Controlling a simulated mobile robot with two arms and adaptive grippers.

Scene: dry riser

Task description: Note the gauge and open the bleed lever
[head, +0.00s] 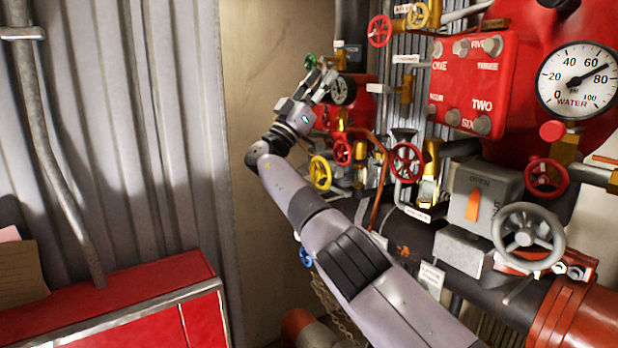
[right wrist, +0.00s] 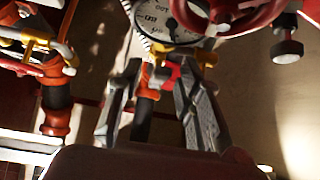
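A small white gauge (head: 342,91) is on the red pipework beside my right gripper (head: 325,78) in the head view. In the right wrist view a white dial (right wrist: 158,18) shows at the top, partly covered by a red part; its needle reading cannot be told. A small red lever-like piece (right wrist: 172,72) on a brass fitting shows between the fingers of my right gripper (right wrist: 163,75). The fingers stand apart; contact with the piece cannot be told. A large WATER gauge (head: 577,80) is at the upper right, its needle between 60 and 80. My left gripper is out of view.
Red and yellow handwheels (head: 406,162) crowd the pipework right of my arm. A red numbered box (head: 473,82), a grey switch box with an orange handle (head: 484,195) and a grey handwheel (head: 528,237) are farther right. A red cabinet (head: 130,310) is at lower left.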

